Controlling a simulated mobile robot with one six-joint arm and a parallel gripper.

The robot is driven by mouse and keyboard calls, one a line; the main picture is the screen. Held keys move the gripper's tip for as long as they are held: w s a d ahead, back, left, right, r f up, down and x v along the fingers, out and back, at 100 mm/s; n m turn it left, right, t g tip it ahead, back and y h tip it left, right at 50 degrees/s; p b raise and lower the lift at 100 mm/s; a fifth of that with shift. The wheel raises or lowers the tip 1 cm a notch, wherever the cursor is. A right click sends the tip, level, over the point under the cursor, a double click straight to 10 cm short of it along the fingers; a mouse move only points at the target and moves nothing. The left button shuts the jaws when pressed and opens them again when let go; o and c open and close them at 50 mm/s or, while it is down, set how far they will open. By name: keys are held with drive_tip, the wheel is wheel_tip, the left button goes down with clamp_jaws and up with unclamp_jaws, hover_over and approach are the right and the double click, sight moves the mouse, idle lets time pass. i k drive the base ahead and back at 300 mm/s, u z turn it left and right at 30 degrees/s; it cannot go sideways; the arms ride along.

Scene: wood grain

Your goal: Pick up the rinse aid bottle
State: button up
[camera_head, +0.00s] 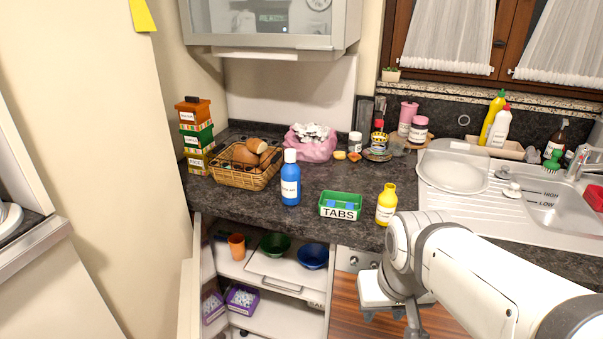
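A blue bottle with a white cap (290,182) stands upright on the dark counter, left of the green TABS box. Its white label is too small to read for sure; it looks like the rinse aid bottle. A yellow bottle (386,206) stands near the counter's front edge, right of the box. My gripper (392,318) is low at the front, below the counter edge and before the wood-fronted drawer. It is to the right of and below the blue bottle, well apart from it. Its fingertips are partly hidden or cut off, and I see nothing held in it.
The green TABS box (341,206) is close beside the blue bottle. A bread basket (245,170) stands behind left, and a pink bag (310,146) behind. The cabinet below is open, with bowls on its shelf (270,262). A wall cabinet (270,42) hangs above. The sink (540,200) is right.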

sight(290, 172)
drive_tip(key=u, duration=0.15)
drive_tip(key=i, duration=0.9)
drive_tip(key=z, duration=0.05)
